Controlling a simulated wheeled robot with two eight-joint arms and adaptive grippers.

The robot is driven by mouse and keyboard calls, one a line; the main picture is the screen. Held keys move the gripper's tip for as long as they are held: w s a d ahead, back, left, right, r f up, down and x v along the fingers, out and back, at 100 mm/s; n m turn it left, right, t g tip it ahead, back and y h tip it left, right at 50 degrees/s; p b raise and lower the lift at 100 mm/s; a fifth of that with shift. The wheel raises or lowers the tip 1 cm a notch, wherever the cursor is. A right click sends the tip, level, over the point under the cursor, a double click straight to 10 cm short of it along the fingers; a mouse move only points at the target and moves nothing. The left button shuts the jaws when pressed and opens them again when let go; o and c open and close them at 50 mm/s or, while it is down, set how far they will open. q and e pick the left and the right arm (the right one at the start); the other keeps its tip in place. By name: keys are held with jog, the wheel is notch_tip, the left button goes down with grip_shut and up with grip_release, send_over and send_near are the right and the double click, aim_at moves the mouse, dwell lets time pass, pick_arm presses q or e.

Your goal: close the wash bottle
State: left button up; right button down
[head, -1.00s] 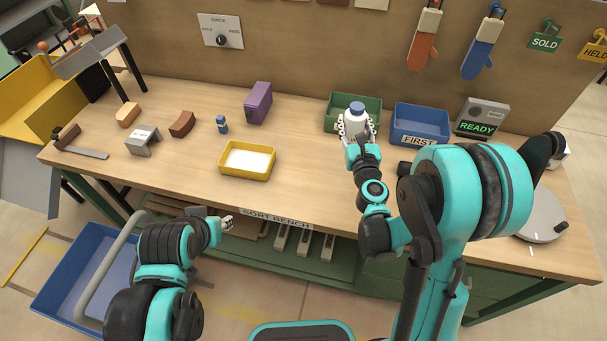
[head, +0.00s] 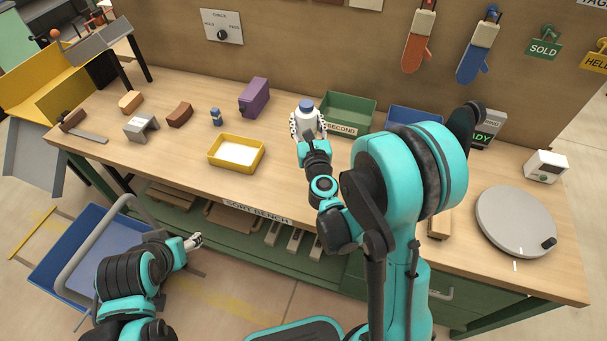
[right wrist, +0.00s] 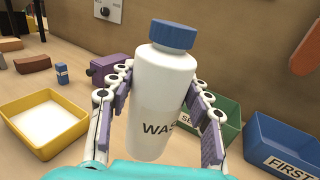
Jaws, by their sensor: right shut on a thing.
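The wash bottle (head: 306,117) is white with a blue cap (right wrist: 173,35) on its top and dark letters starting "WA" (right wrist: 157,128) on its front. It stands nearly upright, slightly tilted in the right wrist view. My right gripper (right wrist: 161,105) is shut on its body, one finger on each side, and the cap is clear of the fingers. In the head view the right gripper (head: 309,130) holds the bottle above the bench, left of the green bin. My left gripper (head: 193,241) is low, in front of the bench and away from the bottle; its fingers are too small to read.
The green bin (head: 337,126), marked SECOND, and the blue bin (right wrist: 283,150), marked FIRST, are to the right. A yellow tray (head: 227,162) with a white inside, a purple box (head: 254,97) and a small blue item (head: 216,117) are left. A grey turntable (head: 515,222) is far right.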

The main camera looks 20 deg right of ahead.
jog(key=s+d+m+g+h+b, duration=0.1)
jog(key=s+d+m+g+h, duration=0.1)
jog(key=s+h, duration=0.3)
jog(key=s+d+m+g+h+b, duration=0.1)
jog(key=s+m+g+h, duration=0.2)
jog(key=s+m+h, duration=0.2)
jog(key=shift+s+d+f+m+h, duration=0.3)
jog(key=shift+s+d, duration=0.1)
jog(key=shift+s, duration=0.65)
jog(key=w+a+f+b, duration=0.1)
jog(key=w+f, duration=0.1)
jog(key=w, duration=0.1)
jog(key=w+a+f+b, duration=0.1)
jog(key=w+a+f, duration=0.1)
jog(key=w, duration=0.1)
jog(key=w+a+f+b, duration=0.1)
jog(key=w+f+b, duration=0.1)
jog(key=w, duration=0.2)
jog(key=shift+a+f, duration=0.4)
jog(key=shift+w+a+f, duration=0.1)
jog(key=shift+w, duration=0.2)
notch_tip(320, 180, down, 4)
jog(key=shift+b, duration=1)
